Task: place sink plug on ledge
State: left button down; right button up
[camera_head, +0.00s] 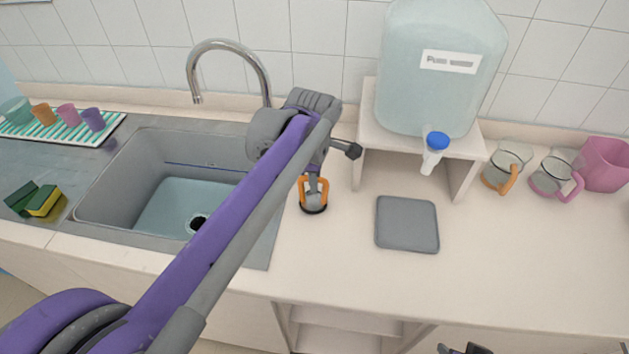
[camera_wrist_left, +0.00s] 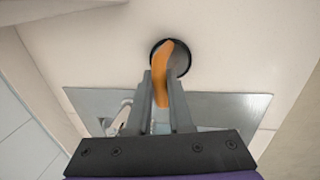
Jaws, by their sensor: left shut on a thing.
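The sink plug (camera_head: 313,208) has a black round base and an orange loop handle. It is over the pale counter just right of the sink (camera_head: 120,180), upright. My left gripper (camera_head: 314,178) is above it, shut on the orange handle, which also shows between the fingers in the left wrist view (camera_wrist_left: 163,75). The black base (camera_wrist_left: 181,58) lies beyond the fingertips there. I cannot tell whether the base touches the counter. The sink's drain (camera_head: 197,223) is open, partly behind my left arm. A dark part of my right gripper (camera_head: 465,349) shows at the bottom edge; its jaws are unclear.
A water tank (camera_head: 435,90) with a blue-capped tap stands on a stand right of the plug. A grey square mat (camera_head: 407,224) lies on the counter. Glass jugs (camera_head: 505,165) stand at the right. The faucet (camera_head: 230,47) is behind the sink; sponges (camera_head: 43,201) lie left.

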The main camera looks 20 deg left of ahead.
pick_arm(q)
jog(key=shift+f, duration=0.3)
jog(key=shift+f, duration=0.15)
jog(key=c, duration=0.8)
grip_release()
jog(key=r, duration=0.4)
jog(key=s+r, duration=0.1)
jog(key=r, duration=0.3)
jog(key=s+r+p, duration=0.1)
jog(key=r, duration=0.3)
jog(key=shift+s+d, duration=0.2)
jog(key=shift+d, duration=0.1)
